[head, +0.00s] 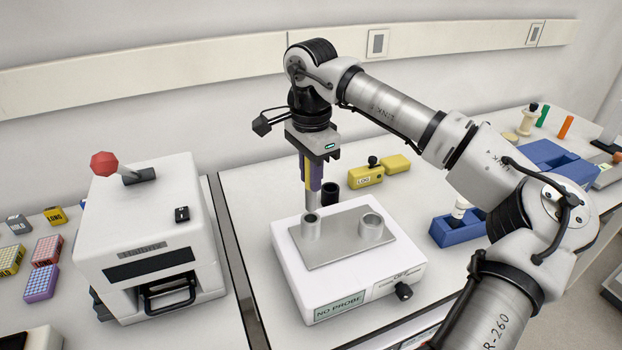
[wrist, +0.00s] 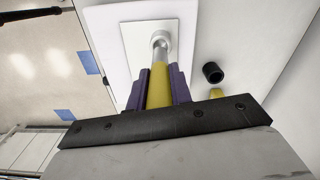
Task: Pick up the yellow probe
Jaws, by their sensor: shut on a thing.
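The yellow probe (wrist: 159,88) has a yellow body and a silver lower shaft, and it is upright. My gripper (wrist: 157,88) is shut on its yellow body between two purple fingers. In the head view, my gripper (head: 313,178) is above the left metal socket of a white box, and the silver shaft (head: 312,199) points down at that socket (head: 310,230). I cannot tell whether the tip is inside the socket or just above or behind it. Most of the yellow body is hidden by the fingers in the head view.
The white box (head: 290,262) has a second metal socket (head: 371,229) and a "NO PROBE" label (head: 340,306). A black cup (head: 329,192) stands close behind it. A yellow block (head: 366,176) lies to the right. A white machine (head: 140,225) with a red-knobbed lever stands left.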

